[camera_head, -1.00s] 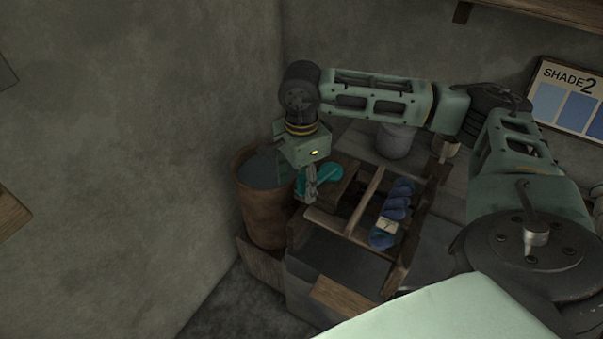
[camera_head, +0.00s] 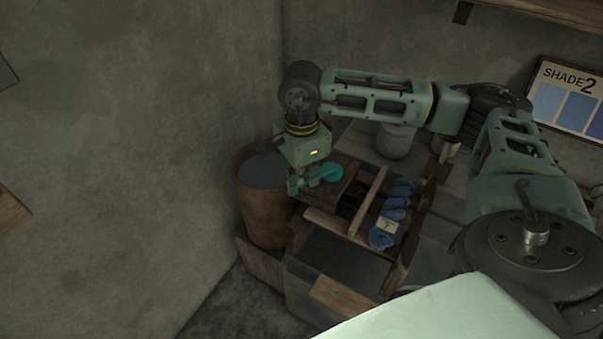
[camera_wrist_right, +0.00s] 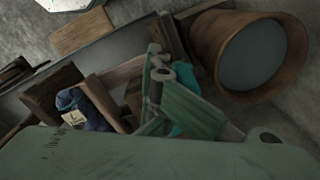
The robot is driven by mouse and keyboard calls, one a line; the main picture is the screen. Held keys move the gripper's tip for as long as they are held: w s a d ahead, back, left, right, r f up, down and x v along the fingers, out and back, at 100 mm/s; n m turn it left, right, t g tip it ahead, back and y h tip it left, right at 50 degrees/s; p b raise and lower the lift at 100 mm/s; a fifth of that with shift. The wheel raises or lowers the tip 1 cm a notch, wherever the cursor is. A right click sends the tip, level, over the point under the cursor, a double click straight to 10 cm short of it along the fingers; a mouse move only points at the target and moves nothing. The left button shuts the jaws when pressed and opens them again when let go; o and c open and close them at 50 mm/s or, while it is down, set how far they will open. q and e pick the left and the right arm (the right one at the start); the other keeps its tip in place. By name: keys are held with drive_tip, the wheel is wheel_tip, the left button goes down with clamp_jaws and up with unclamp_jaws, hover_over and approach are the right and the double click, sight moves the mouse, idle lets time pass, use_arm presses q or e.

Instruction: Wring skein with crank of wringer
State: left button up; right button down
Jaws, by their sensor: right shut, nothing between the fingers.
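My right gripper (camera_head: 301,186) points down between the bucket and the wooden frame, shut with nothing between its fingers. In the wrist view its fingers (camera_wrist_right: 157,78) show above the wooden parts. A teal skein (camera_head: 332,173) lies right beside the gripper and is partly hidden by it; a bit of teal also shows behind the fingers in the wrist view (camera_wrist_right: 181,130). I cannot make out the wringer's crank clearly; it may be hidden by my gripper. My left gripper is not in view.
A brown bucket (camera_head: 266,211) of dark liquid stands left of the gripper, near the wall. Blue skeins with a paper tag (camera_head: 388,225) lie in the wooden frame (camera_head: 336,223). A grey pot (camera_head: 396,144) stands behind. A shade chart (camera_head: 567,104) leans at the right.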

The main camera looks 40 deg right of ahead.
drive_tip(key=shift+w, duration=0.15)
drive_tip(key=shift+w+d, duration=0.2)
drive_tip(key=shift+w, duration=0.6)
drive_tip(key=shift+w+d+b, duration=0.25)
drive_tip(key=shift+w+b, duration=0.05)
drive_tip(key=shift+w, duration=0.25)
drive_tip(key=shift+w+d+b, duration=0.25)
drive_tip(key=shift+w, duration=0.3)
drive_tip(key=shift+w+d+b, duration=0.15)
drive_tip(key=shift+w+d, duration=0.65)
drive_tip(key=shift+d, duration=1)
drive_tip(key=shift+w+d+b, duration=0.2)
drive_tip(key=shift+w+d, duration=0.65)
drive_tip(key=shift+d, duration=1)
drive_tip(key=shift+w+d+b, duration=0.15)
drive_tip(key=shift+w+d, duration=0.65)
drive_tip(key=shift+d, duration=1)
drive_tip(key=shift+s+d, duration=0.2)
drive_tip(key=shift+d, duration=0.4)
drive_tip(key=shift+s+d, duration=0.2)
drive_tip(key=shift+d, duration=0.35)
drive_tip(key=shift+s+d+p, duration=0.15)
drive_tip(key=shift+s+d, duration=0.75)
drive_tip(key=shift+d, duration=0.2)
drive_tip(key=shift+s+d+p, duration=0.15)
drive_tip(key=shift+s+d, duration=0.75)
drive_tip(key=shift+d, duration=0.15)
